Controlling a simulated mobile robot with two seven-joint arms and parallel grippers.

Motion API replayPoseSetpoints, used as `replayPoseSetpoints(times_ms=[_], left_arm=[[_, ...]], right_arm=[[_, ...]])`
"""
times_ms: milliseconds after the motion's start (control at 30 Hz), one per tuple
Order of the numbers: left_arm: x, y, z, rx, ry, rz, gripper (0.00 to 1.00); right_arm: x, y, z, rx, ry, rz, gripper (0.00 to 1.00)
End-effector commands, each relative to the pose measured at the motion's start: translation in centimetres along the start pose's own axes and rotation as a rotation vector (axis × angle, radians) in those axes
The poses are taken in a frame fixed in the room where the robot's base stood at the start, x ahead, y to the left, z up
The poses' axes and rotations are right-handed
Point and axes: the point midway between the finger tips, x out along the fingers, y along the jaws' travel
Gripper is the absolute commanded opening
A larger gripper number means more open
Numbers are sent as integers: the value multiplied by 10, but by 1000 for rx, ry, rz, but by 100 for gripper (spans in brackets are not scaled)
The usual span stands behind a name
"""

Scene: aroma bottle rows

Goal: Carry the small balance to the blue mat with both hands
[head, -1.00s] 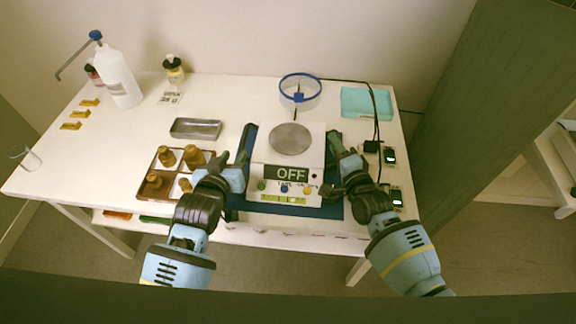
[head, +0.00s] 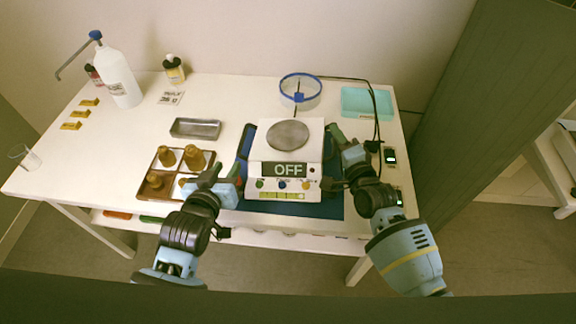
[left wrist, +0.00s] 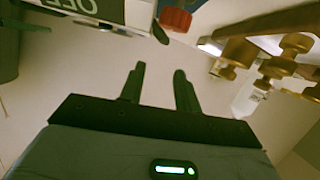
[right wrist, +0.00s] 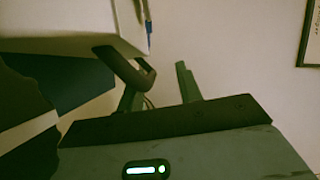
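The small balance (head: 283,181) is white with a round grey pan and a display reading OFF. It stands upright over the blue mat (head: 328,208), whose edges show around it; its underside is hidden. My left gripper (head: 234,174) is beside its left side. In the left wrist view its fingers (left wrist: 160,82) are apart and empty, with the balance (left wrist: 138,14) and a red piece beyond them. My right gripper (head: 341,160) is at the right side. In the right wrist view its fingers (right wrist: 158,82) are apart, with a dark curved handle (right wrist: 126,68) by the left finger.
A brown rack with wooden weights (head: 162,190) stands close left of my left gripper. A metal tray (head: 195,128) lies behind it. A blue-rimmed clear ring (head: 300,90) stands behind the balance. A teal tray (head: 366,102), cables and small meters (head: 390,156) are at the right.

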Motion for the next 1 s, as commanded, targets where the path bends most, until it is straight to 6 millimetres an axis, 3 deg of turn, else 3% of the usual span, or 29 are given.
replayPoseSetpoints(times_ms=[33, 200, 400, 1000], left_arm=[[0, 0, -1, 0, 1, 0, 33], [0, 0, -1, 0, 1, 0, 33], [0, 0, -1, 0, 1, 0, 33], [0, 0, 0, 0, 1, 0, 33]], right_arm=[[1, -15, -4, 0, 6, -14, 33], [-1, -44, -11, -1, 7, -14, 33], [-2, -64, -14, -1, 4, -10, 33], [-2, -66, -15, -2, 2, -4, 33]])
